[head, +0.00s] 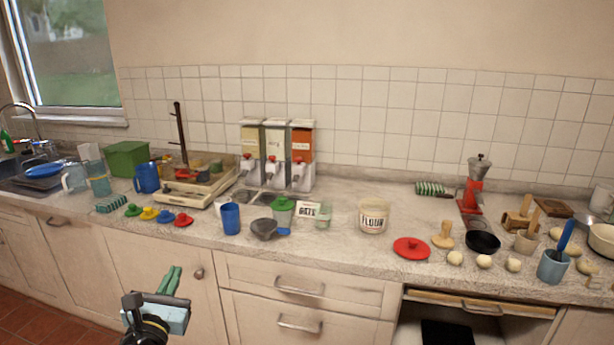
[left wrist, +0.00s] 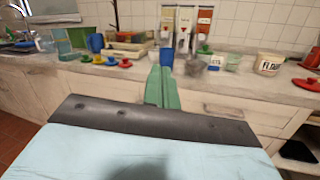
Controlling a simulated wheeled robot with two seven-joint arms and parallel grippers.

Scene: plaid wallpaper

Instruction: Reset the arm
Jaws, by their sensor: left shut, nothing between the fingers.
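My left gripper (head: 169,281) shows at the lower left of the head view, in front of the cabinet doors and below the counter edge. Its green fingers are together with nothing between them. In the left wrist view the shut green fingers (left wrist: 161,88) point toward the counter, with the pale blue gripper body below them. The gripper is clear of the counter (head: 340,238) and touches nothing that I can see. My right gripper does not show in either view.
The counter carries a blue cup (head: 231,219), a grey scoop (head: 264,229), a flour tub (head: 373,217), a red lid (head: 411,248), a dispenser (head: 276,155) and a red grinder (head: 472,190). A drawer (head: 480,302) under the counter looks slightly open. Space in front of the cabinets is free.

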